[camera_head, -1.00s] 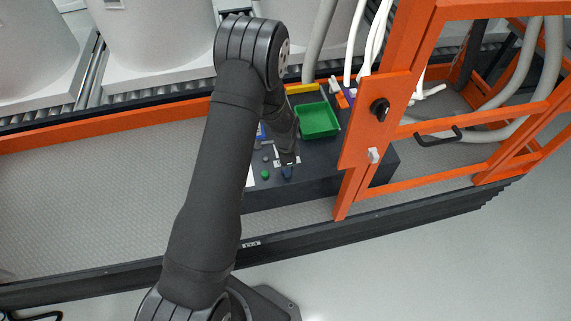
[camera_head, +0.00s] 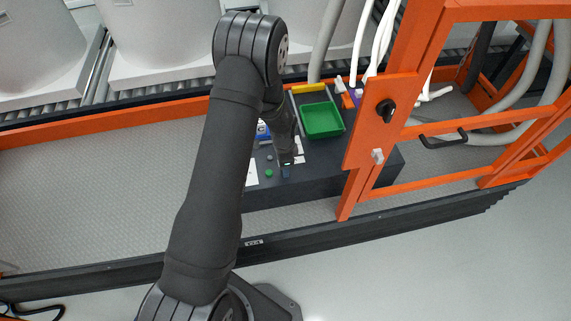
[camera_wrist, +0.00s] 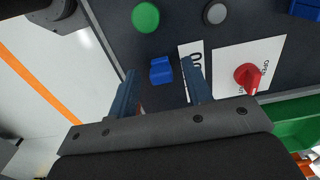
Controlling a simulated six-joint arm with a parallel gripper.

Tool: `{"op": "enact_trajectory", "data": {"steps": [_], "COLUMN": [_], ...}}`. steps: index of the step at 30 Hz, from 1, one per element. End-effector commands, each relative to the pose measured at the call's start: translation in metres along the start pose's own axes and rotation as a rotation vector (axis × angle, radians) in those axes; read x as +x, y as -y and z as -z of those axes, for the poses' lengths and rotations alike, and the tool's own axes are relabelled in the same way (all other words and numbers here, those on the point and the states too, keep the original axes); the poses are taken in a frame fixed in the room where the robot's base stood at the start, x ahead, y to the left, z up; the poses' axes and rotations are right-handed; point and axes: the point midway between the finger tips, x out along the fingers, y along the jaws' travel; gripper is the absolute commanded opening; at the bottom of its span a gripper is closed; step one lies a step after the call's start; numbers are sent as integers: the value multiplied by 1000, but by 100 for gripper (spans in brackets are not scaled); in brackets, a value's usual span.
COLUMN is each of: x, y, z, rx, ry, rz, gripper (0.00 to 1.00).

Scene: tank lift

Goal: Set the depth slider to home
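The blue slider knob (camera_wrist: 161,70) sits on the dark panel next to a white label strip (camera_wrist: 195,70) with black digits. My gripper (camera_wrist: 160,80) is open, with one blue finger on each side of the knob in the wrist view. Gaps show between the knob and both fingers there, so it is not gripped. I cannot tell whether the fingertips are down at knob height. In the head view my gripper (camera_head: 286,168) is over the panel's front part, and the knob cannot be told apart from the blue fingers.
A green button (camera_wrist: 145,17) and a grey button (camera_wrist: 215,13) are close by. A red rotary knob (camera_wrist: 247,76) on a white plate is right of the label. A green tray (camera_head: 321,121) and an orange frame (camera_head: 371,125) stand to the right.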

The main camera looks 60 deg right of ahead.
Motion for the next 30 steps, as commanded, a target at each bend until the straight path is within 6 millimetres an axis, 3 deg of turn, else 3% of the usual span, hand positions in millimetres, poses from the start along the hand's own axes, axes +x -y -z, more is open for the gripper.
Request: {"op": "enact_trajectory", "data": {"steps": [11, 17, 30], "x": [-9, -42, -132], "y": [1, 1, 1], "z": [2, 2, 1], "rx": [0, 0, 0], "ry": [-3, -4, -3], "rz": [3, 6, 4], "gripper": [45, 45, 45]}}
